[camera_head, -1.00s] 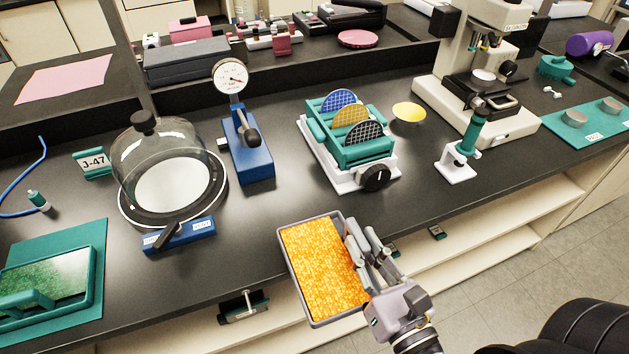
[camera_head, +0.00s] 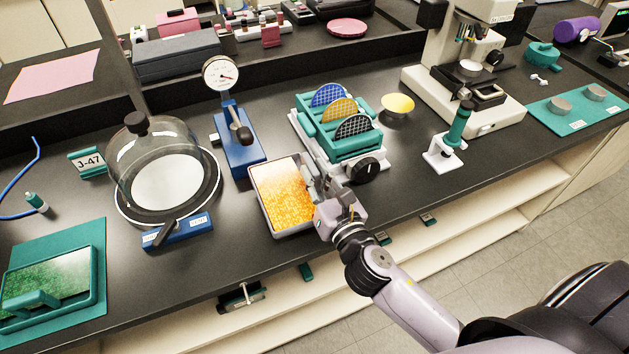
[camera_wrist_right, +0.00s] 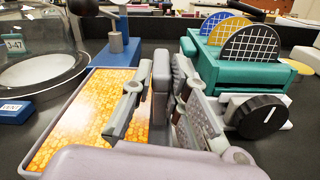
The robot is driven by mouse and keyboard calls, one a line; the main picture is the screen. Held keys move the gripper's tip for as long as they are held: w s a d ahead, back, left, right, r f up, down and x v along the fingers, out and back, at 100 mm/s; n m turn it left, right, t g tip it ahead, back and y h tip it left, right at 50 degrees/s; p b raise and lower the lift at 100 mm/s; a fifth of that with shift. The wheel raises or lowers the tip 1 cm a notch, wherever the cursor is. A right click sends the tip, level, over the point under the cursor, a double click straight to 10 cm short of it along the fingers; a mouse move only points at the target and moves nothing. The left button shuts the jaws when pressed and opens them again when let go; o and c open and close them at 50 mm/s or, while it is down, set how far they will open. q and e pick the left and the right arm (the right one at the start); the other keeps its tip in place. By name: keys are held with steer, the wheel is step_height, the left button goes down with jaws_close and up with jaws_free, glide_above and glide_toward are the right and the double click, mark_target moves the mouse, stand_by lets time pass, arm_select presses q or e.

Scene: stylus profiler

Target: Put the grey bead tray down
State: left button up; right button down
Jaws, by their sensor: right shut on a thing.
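The grey bead tray (camera_head: 262,208), filled with orange beads, is over the black bench top, in front of the blue dial gauge stand and left of the teal wafer rack. It looks about level; I cannot tell whether its underside touches the bench. My right gripper (camera_head: 316,190) is shut on the tray's right wall. In the right wrist view the tray (camera_wrist_right: 37,165) lies left of the gripper (camera_wrist_right: 168,85), and the fingers hide part of its right side. My left gripper is not in view.
The dial gauge stand (camera_head: 240,150) is close behind the tray. The wafer rack (camera_head: 355,145) with its black knob (camera_head: 365,170) is close on the right. A glass bell jar (camera_head: 160,160) stands to the left. Bare bench (camera_head: 235,240) lies left of the tray, up to the front edge.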

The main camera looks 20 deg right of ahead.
steer(key=shift+f+b, duration=0.6)
steer(key=shift+f, duration=1.15)
steer(key=shift+f, duration=0.15)
steer(key=c, duration=1.6)
jaws_free()
steer(key=shift+o, duration=0.2)
